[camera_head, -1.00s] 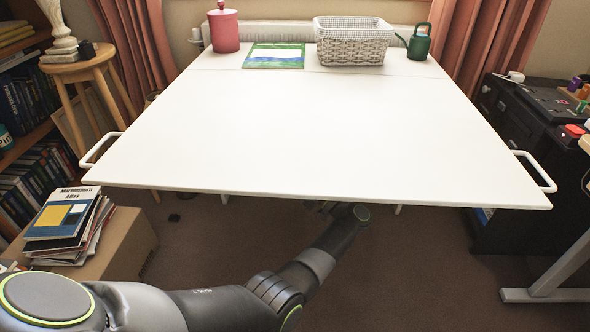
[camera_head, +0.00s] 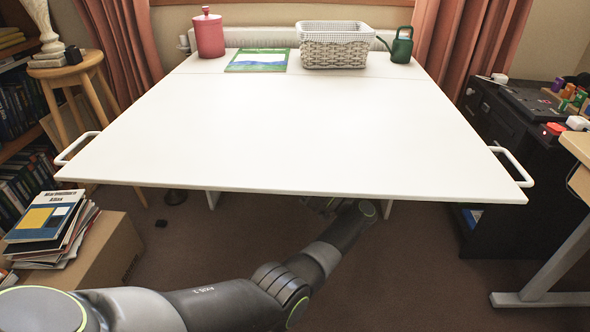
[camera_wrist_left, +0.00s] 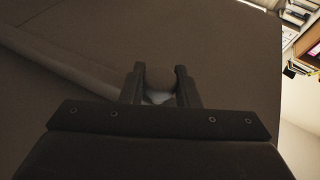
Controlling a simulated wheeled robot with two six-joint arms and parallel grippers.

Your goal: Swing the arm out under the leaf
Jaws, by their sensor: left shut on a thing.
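The white table leaf (camera_head: 270,130) is raised and lies level with the table top behind it. My left gripper (camera_wrist_left: 160,78) is below the leaf; in the head view its arm reaches under the front edge, which hides the fingertips. In the left wrist view its two fingers are shut on a pale rounded knob (camera_wrist_left: 159,84). A long bar (camera_wrist_left: 70,68) under the leaf runs from near the knob to the upper left; the join is hidden by the fingers. My right gripper is in neither view.
A box (camera_head: 112,250) with books is at left, a desk leg (camera_head: 545,262) at right.

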